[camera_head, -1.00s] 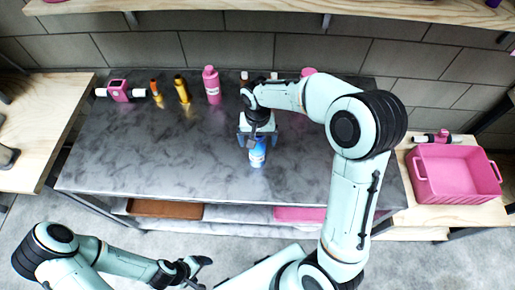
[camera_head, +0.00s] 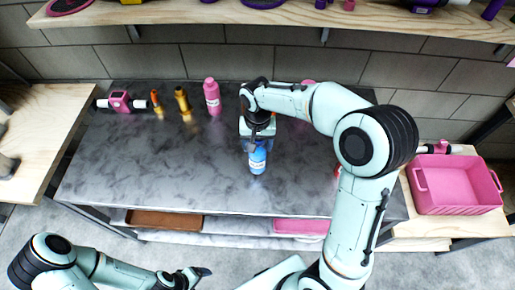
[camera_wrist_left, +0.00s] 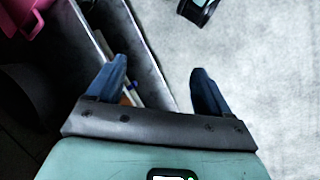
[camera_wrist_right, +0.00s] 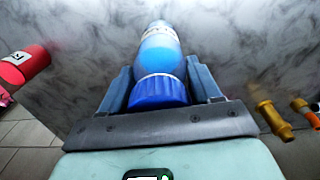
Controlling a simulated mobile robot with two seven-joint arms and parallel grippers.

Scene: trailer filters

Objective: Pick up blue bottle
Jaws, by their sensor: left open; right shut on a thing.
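The blue bottle (camera_head: 257,158) is at the middle of the grey marbled table (camera_head: 150,170). Its ribbed blue cap and blue body fill the space between the fingers in the right wrist view (camera_wrist_right: 158,88). My right gripper (camera_head: 256,141) is shut on the bottle near its cap end. Whether the bottle touches the table cannot be told. My left gripper (camera_wrist_left: 158,88) is open and empty, low in front of the table and away from the bottle; it also shows at the bottom of the head view (camera_head: 197,274).
A pink bottle (camera_head: 212,96), amber bottle (camera_head: 183,102), small orange bottle (camera_head: 156,103) and pink device (camera_head: 120,102) stand along the table's back. A red bottle (camera_wrist_right: 24,64) shows in the right wrist view. A pink crate (camera_head: 455,202) stands right. The table's front left is clear.

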